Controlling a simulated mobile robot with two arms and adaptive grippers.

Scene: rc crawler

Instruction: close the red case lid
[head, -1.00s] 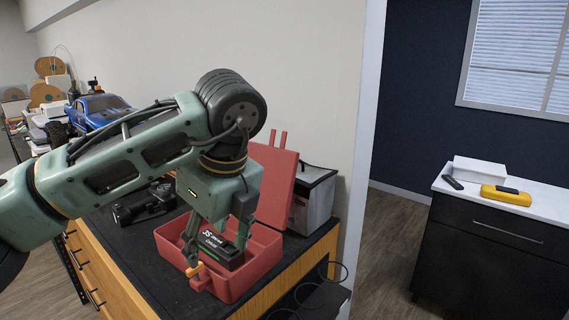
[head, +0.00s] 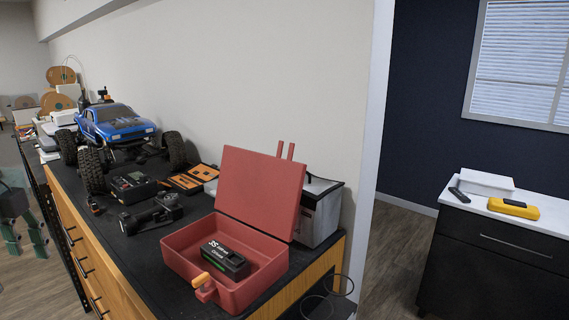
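The red case (head: 236,294) stands on the black worktop near its right end. Its lid (head: 260,190) is open, tilted up and back from the rear edge. A black battery pack (head: 225,258) with white lettering lies inside the case. An orange latch (head: 202,280) is on the front of the case. My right gripper is not in view.
A blue crawler truck (head: 118,124) stands on the worktop (head: 135,258) farther back. A black tool (head: 152,214) and a charger-like box (head: 133,187) lie left of the case. A grey bin (head: 319,213) stands behind the lid. Space in front of the case is clear.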

